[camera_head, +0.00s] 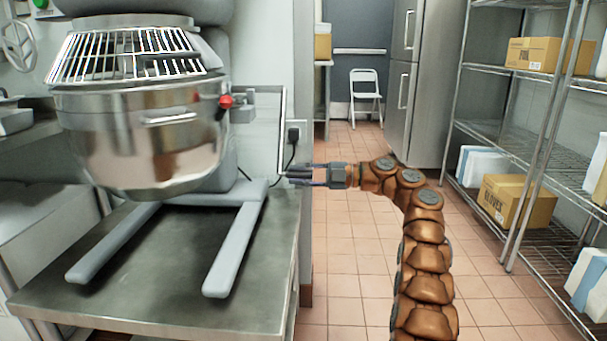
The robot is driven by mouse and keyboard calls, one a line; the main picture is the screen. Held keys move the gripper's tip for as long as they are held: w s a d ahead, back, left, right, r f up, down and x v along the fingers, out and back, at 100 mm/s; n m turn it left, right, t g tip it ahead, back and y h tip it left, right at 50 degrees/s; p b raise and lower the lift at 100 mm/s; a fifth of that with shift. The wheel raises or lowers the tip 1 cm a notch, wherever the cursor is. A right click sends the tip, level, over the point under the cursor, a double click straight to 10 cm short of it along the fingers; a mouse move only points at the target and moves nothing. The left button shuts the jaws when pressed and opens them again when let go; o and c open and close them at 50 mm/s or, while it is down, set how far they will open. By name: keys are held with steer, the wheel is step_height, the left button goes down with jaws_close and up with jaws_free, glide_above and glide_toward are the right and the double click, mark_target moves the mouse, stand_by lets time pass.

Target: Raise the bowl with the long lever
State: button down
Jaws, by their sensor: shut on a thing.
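A large steel mixer bowl (115,150) hangs in the mixer at the left, above the mixer's grey base legs (236,240), with a clear gap below it. A wire guard (125,58) sits over its top. The long lever (283,125) is a thin bent rod at the right side of the mixer. It runs down from a grey bracket near the bowl's rim. My gripper (288,174) reaches in from the right and is shut on the lever at its lower end. The fingertips are small in view, so the exact contact is hard to see.
The mixer stands on a steel table (150,285). A red knob (226,101) sits beside the bowl's rim. A wall outlet with a plug (293,135) is just behind the lever. Wire shelves with boxes (518,198) stand at the right. The tiled floor between is clear.

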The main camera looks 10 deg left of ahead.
steer(key=shift+w+f, duration=0.2)
steer(key=shift+f, duration=0.05)
steer(key=c, duration=1)
jaws_free()
steer(key=shift+r, duration=0.1)
steer(key=shift+w+d, duration=0.15)
steer(key=shift+d, duration=3.6)
